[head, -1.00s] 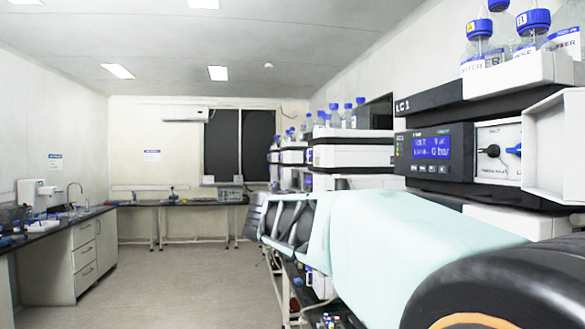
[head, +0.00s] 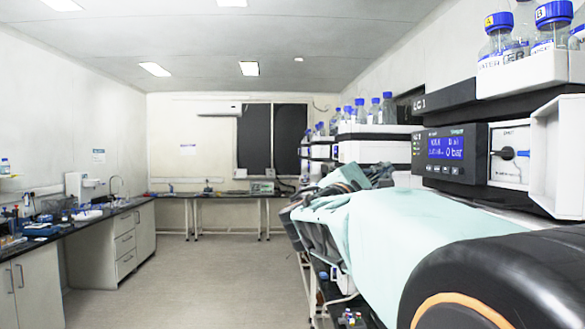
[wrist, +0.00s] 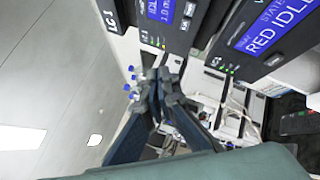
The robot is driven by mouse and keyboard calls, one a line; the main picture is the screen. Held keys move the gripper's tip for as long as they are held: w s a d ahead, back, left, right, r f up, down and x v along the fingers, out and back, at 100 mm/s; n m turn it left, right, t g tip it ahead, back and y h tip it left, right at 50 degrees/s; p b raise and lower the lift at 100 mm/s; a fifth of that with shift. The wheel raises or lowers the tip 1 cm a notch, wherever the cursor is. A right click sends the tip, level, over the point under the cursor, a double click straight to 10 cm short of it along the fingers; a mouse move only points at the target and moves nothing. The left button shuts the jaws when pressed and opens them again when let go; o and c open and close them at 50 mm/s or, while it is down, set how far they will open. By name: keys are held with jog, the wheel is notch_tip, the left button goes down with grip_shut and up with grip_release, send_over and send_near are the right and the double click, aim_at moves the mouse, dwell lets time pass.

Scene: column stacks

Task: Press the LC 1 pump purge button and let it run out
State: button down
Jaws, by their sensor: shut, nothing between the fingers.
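The LC 1 pump module (head: 445,150) is at the right in the head view, with a lit blue display and a row of small buttons (head: 442,170) below it. In the wrist view the LC 1 panel (wrist: 125,12) is upside-tilted at the top, its blue display (wrist: 160,9) reading IDLE, with small buttons below it. Which button is purge is too small to read. My gripper (wrist: 166,84) is shut and empty in the wrist view, below the panel and apart from it in the picture. In the head view my grey gripper (head: 355,178) is left of the module.
Capped bottles (head: 552,27) stand in a white tray on top of the stack. A white open bracket (head: 560,155) sticks out right of the display. Another stack (head: 365,150) stands behind my arm. A second display reading RED IDLE (wrist: 270,25) is close by. The floor aisle is clear.

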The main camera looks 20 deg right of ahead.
jog(key=b, duration=0.1)
send_near(434, 166)
jog(key=shift+w+d+r, duration=0.2)
jog(key=shift+w+d, duration=0.45)
jog(key=shift+w, duration=0.05)
jog(key=shift+w+d+r, duration=0.2)
jog(key=shift+w+d, duration=0.45)
jog(key=shift+w, duration=0.1)
jog(key=shift+w+d+r, duration=0.2)
jog(key=shift+w+d, duration=0.5)
jog(key=shift+d, duration=0.15)
jog(key=shift+s+d+b, duration=0.1)
jog(key=shift+d+b, duration=0.15)
jog(key=shift+b, duration=0.2)
jog(key=shift+s+d+b, duration=0.1)
jog(key=shift+d+b, duration=0.25)
jog(key=shift+d, duration=0.1)
jog(key=shift+a, duration=0.1)
dwell(0.5)
jog(key=shift+a, duration=0.75)
